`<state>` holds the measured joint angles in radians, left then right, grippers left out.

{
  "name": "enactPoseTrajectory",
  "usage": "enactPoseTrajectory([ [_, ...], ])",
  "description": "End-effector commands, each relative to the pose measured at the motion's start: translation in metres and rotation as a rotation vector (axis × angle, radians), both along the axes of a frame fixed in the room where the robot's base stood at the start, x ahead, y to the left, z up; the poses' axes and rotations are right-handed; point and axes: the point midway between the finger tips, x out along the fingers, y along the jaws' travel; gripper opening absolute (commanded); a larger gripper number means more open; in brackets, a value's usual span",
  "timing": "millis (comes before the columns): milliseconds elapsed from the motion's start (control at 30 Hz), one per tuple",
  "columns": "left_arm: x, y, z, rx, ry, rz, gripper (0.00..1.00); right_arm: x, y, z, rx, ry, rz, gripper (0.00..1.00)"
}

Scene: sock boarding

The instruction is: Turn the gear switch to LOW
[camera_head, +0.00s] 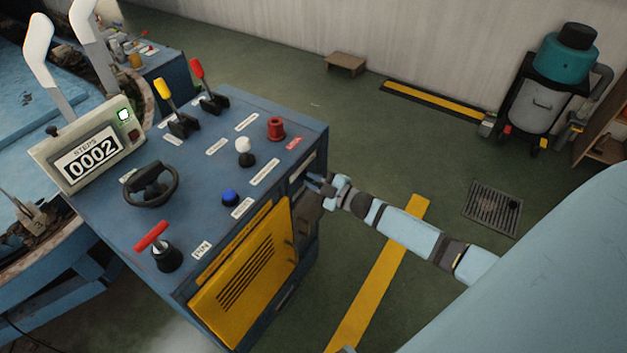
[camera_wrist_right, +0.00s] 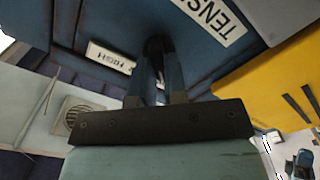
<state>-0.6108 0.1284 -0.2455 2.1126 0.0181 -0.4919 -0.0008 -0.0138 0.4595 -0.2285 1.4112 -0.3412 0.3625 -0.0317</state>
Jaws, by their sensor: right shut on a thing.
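The blue control console (camera_head: 105,225) stands at the left in the head view. My right gripper (camera_head: 318,184) reaches its right-hand side face. In the right wrist view, the same gripper's fingers (camera_wrist_right: 150,80) are shut on a small dark knob (camera_wrist_right: 156,45), which appears to be the gear switch. A white label reading HIGH (camera_wrist_right: 110,56) sits beside it, upside down in that view. A larger label beginning TENS (camera_wrist_right: 214,18) is on the other side. In the head view the gripper hides the knob. The switch's pointing direction and a LOW label cannot be made out.
The console top carries a red T-handle (camera_head: 152,236), a black handwheel (camera_head: 150,185), yellow (camera_head: 161,88) and red (camera_head: 197,69) levers, and buttons. A yellow vented panel (camera_head: 245,265) is beside my gripper.

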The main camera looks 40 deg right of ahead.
Motion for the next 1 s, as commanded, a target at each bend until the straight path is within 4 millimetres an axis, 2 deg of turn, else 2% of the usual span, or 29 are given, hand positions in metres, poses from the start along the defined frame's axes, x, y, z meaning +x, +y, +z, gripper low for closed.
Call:
enactPoseTrajectory([
  [300,0.0,0.0,0.0,0.0,0.0,0.0,0.0,-0.001,0.0,-0.001,-0.004,0.0,0.0,0.0],
  [333,0.0,0.0,0.0,0.0,0.0,0.0,0.0,-0.001,0.0,-0.001,-0.004,0.0,0.0,0.15],
  [433,0.0,0.0,0.0,0.0,0.0,0.0,0.0,0.0,0.0,-0.001,-0.003,0.0,0.001,0.38],
  [767,0.0,0.0,0.001,0.0,0.0,0.0,0.0,-0.003,-0.001,0.0,-0.002,0.001,0.0,0.38],
  [867,0.0,0.0,0.002,-0.001,0.0,-0.001,0.0,-0.012,-0.005,-0.001,-0.003,0.002,0.0,0.38],
  [1000,0.0,0.0,0.003,-0.002,0.002,0.0,0.0,-0.038,-0.015,-0.001,-0.002,0.003,0.001,0.38],
])
